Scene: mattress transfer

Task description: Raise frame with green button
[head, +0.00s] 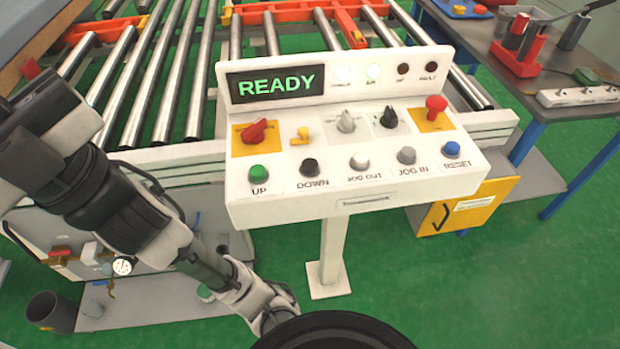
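The white control panel (290,207) stands on a post in the middle of the head view. Its display (277,82) reads READY. The green button (259,174) is at the left end of the front row, labelled UP. Beside it are a black DOWN button (310,167), grey JOG OUT and JOG IN buttons and a blue RESET button (451,149). My arm comes in from the left and runs down to the bottom edge, below and left of the panel, apart from the green button. My gripper's fingers are not visible. The frame itself cannot be told apart for certain.
A roller conveyor (165,90) with metal rollers and orange parts lies behind the panel. A red emergency knob (436,107) sits at the panel's right. A workbench (545,103) with tools stands at right, above a yellow box (470,212). Green floor is clear at lower right.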

